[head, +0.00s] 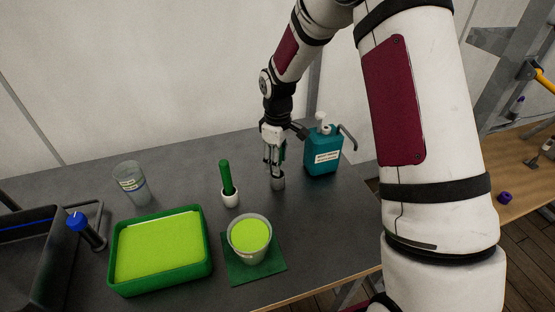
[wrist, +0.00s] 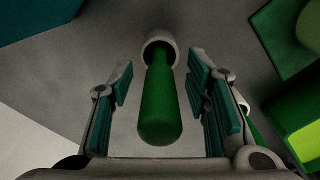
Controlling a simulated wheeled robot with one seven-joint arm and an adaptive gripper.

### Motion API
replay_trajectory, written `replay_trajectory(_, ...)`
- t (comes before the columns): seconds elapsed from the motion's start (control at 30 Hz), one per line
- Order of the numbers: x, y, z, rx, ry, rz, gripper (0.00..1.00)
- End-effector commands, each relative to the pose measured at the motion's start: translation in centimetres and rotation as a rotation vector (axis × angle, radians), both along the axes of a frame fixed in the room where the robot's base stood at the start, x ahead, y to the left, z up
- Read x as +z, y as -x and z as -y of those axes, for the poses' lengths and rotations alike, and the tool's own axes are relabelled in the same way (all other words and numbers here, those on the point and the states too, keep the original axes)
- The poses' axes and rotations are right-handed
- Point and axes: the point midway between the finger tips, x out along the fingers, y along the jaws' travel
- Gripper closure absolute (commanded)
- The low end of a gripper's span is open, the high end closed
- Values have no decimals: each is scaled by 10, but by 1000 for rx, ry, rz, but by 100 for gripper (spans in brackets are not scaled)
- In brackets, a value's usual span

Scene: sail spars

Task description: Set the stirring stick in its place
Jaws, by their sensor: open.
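A green stick (wrist: 160,105) stands in a small grey cup (head: 278,183), which also shows in the wrist view (wrist: 160,46). My gripper (head: 274,166) is directly over this cup, with the fingers pointing down. In the wrist view the jaws (wrist: 163,100) are open on either side of the stick, with a gap on both sides. The head view mostly hides this stick behind the fingers. A second green stick (head: 226,177) stands in a small white cup (head: 230,200) to the left. I cannot tell which one is the stirring stick.
A tub of lime paint (head: 250,238) stands on a green mat (head: 272,272). A teal pump bottle (head: 323,155) is close right of my gripper.

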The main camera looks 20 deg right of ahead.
Motion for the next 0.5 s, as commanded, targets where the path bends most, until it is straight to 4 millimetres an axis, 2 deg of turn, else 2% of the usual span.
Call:
replay_trajectory(0.17, 20, -1, 0, -1, -1, 5, 56)
replay_trajectory(0.5, 88, -1, 0, -1, 0, 6, 56)
